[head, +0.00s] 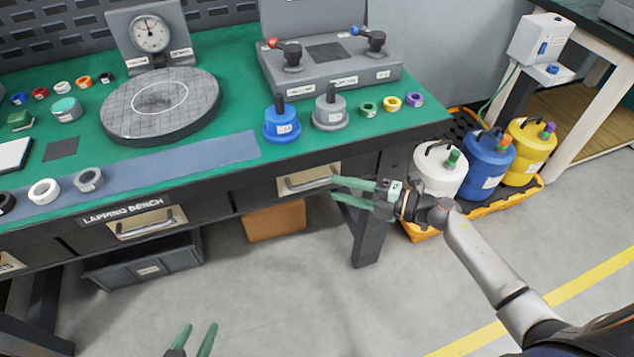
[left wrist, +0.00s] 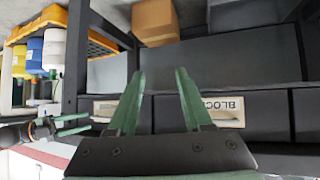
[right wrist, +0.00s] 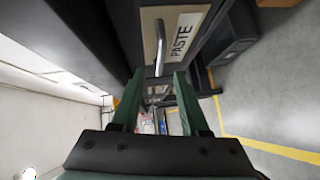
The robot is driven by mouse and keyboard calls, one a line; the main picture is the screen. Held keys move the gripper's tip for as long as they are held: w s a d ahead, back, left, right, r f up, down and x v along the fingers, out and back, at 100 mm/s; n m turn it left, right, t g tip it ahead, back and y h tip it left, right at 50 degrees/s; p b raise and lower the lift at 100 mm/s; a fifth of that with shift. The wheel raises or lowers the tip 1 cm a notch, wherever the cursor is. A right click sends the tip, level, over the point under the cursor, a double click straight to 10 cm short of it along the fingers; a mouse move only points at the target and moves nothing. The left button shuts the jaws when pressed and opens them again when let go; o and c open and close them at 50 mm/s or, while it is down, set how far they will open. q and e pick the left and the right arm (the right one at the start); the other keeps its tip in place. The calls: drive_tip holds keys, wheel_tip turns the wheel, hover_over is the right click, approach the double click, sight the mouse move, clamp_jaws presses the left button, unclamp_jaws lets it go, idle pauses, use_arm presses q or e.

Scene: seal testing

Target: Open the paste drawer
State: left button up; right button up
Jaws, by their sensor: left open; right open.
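The paste drawer (head: 293,186) is shut under the right part of the green-topped bench, with a tan label panel and a grey bar handle (head: 309,182). The right wrist view shows its PASTE label (right wrist: 181,40) and its handle (right wrist: 159,48). My right gripper (head: 333,188) is open, its fingers pointing left at the handle's right end. In the right wrist view the handle lies just beyond the open fingertips (right wrist: 158,72); I cannot tell whether they touch. My left gripper (head: 200,326) is open and empty, low in front of the bench.
Another handled drawer (head: 148,223) is left of the paste drawer. A grey bin (head: 147,268) and a cardboard box (head: 275,221) sit under the bench. A bench leg (head: 367,236) stands below my right gripper. White, blue and yellow containers (head: 487,163) stand right. The front floor is clear.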

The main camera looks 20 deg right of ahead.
sight(317, 181)
use_arm(q)
drive_tip(key=w+r+t, duration=0.2)
drive_tip(key=w+r, duration=0.1)
drive_tip(key=r, duration=0.2)
drive_tip(key=shift+w+t+h+b, duration=0.25)
drive_tip(key=shift+t+h+b, duration=0.05)
drive_tip(key=shift+b, duration=0.15)
use_arm(e)
drive_tip(key=shift+x, duration=3.4)
use_arm(q)
drive_tip(key=shift+r, duration=0.1)
use_arm(e)
clamp_jaws()
use_arm(q)
drive_tip(key=shift+d, duration=0.1)
use_arm(e)
drive_tip(key=shift+d, duration=0.1)
